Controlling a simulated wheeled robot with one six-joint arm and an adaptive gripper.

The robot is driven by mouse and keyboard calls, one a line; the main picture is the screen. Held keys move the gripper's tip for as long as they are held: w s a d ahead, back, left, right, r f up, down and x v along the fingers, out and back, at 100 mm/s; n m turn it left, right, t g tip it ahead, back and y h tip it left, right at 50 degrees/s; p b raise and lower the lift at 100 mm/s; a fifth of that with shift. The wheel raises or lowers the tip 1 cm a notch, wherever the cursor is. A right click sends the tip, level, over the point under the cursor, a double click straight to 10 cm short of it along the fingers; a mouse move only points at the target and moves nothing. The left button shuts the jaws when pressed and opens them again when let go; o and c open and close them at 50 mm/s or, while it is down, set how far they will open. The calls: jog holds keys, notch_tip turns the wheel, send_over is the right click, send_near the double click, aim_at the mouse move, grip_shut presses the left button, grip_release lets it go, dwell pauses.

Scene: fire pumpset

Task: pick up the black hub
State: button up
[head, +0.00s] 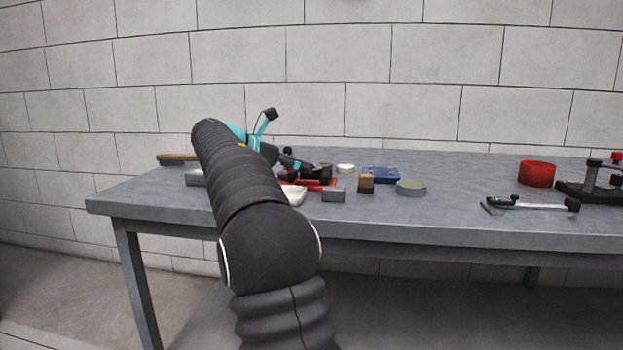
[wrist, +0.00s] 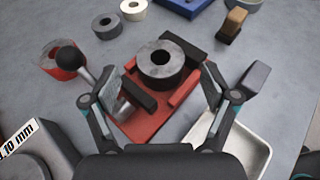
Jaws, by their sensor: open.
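The black hub (wrist: 165,74), a thick dark ring with a round hole in its top, sits on a red vise-like fixture (wrist: 135,127) in the wrist view. The fixture has dark jaw blocks and a metal screw part at its near left. My gripper (wrist: 163,84) is open, with one finger left of the hub and one right of it. No contact between fingers and hub shows, and the height gap is hard to tell. In the head view the red fixture (head: 320,185) and my gripper (head: 303,165) are small and partly behind my arm.
Near the fixture are a white tray (wrist: 258,148), a grey block (wrist: 255,80), a brown block (wrist: 232,24), a smaller dark ring (wrist: 106,25), a pale ring (wrist: 134,10) and a black ball knob (wrist: 68,57). The workbench (head: 455,180) has bare room mid-right.

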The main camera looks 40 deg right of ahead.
jog(key=x, duration=0.2)
jog(key=shift+s+d+f, duration=0.1)
jog(key=shift+s+d, duration=0.05)
jog(key=shift+d, duration=0.15)
grip_shut()
